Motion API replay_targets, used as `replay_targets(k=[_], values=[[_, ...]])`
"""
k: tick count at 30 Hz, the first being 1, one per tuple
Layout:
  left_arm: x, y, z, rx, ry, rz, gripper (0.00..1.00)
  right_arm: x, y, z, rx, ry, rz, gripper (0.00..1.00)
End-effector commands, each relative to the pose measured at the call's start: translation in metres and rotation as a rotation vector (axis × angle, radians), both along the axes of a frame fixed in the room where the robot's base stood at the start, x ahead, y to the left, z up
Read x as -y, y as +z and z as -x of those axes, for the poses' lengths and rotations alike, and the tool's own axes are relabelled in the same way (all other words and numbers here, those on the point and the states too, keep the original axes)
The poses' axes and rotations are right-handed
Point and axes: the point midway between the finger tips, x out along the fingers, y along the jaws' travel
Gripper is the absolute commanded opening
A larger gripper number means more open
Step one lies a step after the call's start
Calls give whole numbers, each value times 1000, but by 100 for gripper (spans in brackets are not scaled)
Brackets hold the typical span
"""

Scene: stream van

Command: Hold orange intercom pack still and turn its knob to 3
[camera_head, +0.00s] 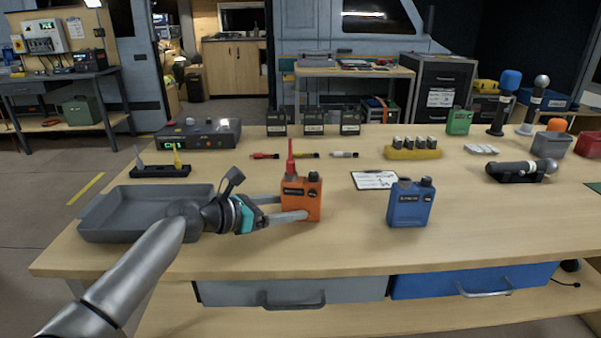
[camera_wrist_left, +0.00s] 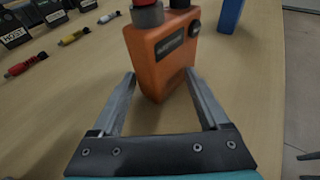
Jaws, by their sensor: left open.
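The orange intercom pack (camera_head: 301,200) stands upright on the table, with a red antenna-like stick rising above its left side in the head view. A dark knob shows on its top right, but its setting is too small to read. In the left wrist view the orange pack (camera_wrist_left: 163,55) stands at the fingertips. My left gripper (camera_head: 293,207) comes in from the left with its fingers open, one on the near side and one on the far side of the pack. I cannot tell whether either finger touches it. My right gripper is not in view.
A blue pack (camera_head: 409,205) stands to the right. A grey tray (camera_head: 100,232) lies under my left arm. A clipboard (camera_head: 374,180) lies behind, with coloured connectors and small black boxes farther back. Bare table lies between the orange and blue packs.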

Motion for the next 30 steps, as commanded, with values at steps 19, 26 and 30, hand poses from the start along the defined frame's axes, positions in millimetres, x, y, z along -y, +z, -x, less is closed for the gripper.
replay_targets(k=[19,26,30], values=[[0,0,0,0,0,0,24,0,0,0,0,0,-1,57],[0,0,0,-1,0,-1,0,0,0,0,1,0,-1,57],[0,0,0,-1,0,-1,36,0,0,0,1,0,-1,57]])
